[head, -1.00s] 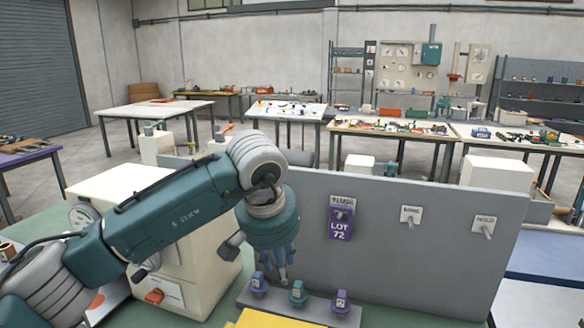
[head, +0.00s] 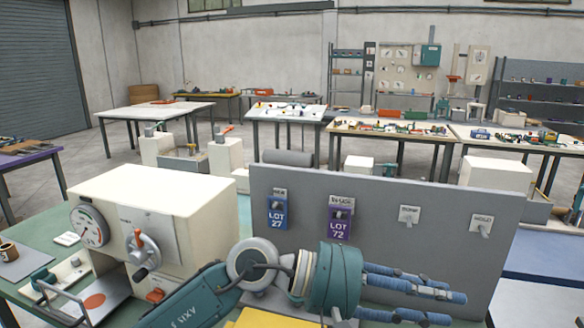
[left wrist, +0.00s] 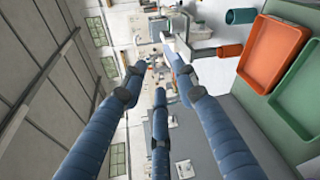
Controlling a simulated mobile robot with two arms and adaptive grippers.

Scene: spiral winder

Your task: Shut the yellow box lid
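A flat yellow surface (head: 272,319) shows at the bottom edge of the head view, partly behind my left arm. Most of the yellow box is out of frame, so I cannot tell which part this is or how its lid stands. My left gripper (head: 452,302) reaches to the right, in front of the grey panel and to the right of the yellow surface. Its blue fingers are spread with nothing between them; they also show in the left wrist view (left wrist: 154,72). My right gripper is not in view.
An upright grey panel (head: 385,190) stands behind my left gripper, with a blue LOT 27 tag (head: 277,213) and a purple LOT 72 tag (head: 340,226). A cream machine (head: 185,185) with a dial and crank stands left. Orange (left wrist: 272,50) and green trays (left wrist: 302,95) show in the wrist view.

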